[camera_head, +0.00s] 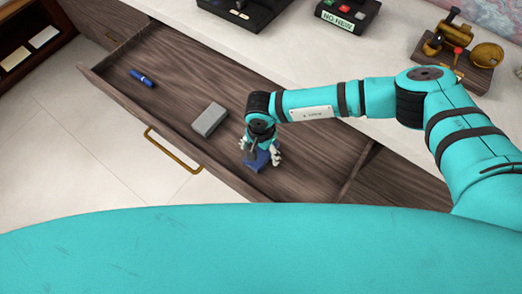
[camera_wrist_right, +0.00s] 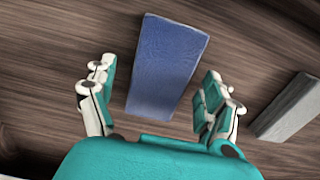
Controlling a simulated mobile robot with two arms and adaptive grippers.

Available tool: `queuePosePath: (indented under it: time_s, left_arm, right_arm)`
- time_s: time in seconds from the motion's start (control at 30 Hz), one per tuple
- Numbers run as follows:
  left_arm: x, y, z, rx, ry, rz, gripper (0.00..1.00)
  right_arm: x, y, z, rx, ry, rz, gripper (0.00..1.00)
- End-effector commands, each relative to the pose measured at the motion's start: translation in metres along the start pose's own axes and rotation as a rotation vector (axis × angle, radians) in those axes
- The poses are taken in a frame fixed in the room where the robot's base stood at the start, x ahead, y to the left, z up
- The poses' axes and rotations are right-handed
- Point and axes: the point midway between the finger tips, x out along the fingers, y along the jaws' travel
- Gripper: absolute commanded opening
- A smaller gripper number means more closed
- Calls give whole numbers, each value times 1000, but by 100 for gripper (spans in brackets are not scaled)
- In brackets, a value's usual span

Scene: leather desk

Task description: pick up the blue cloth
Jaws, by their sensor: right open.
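The blue cloth (camera_head: 257,160) is a flat, folded rectangle lying in the open wooden drawer. In the right wrist view the blue cloth (camera_wrist_right: 167,66) lies between the spread fingers, ahead of the palm. My right gripper (camera_head: 261,150) is over it in the head view and partly hides it. In the wrist view my right gripper (camera_wrist_right: 158,98) is open, with a gap between each finger and the cloth. My left gripper is not in view.
The open drawer (camera_head: 185,80) has raised walls and a brass handle (camera_head: 172,150). The desk top (camera_head: 300,45) behind holds several items.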

Motion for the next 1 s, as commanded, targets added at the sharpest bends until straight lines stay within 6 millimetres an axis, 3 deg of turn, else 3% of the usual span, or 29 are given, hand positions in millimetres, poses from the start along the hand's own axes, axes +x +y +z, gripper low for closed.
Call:
queuePosePath:
  time_s: [0.17,0.6,0.87,1.0]
  left_arm:
    - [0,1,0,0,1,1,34]
    - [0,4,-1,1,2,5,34]
    - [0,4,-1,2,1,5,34]
    - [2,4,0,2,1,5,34]
  right_arm:
    - [0,0,0,-1,0,0,82]
    - [0,0,0,0,0,0,24]
    - [-3,0,0,0,1,-1,24]
    - [-19,-1,-1,-2,1,-3,24]
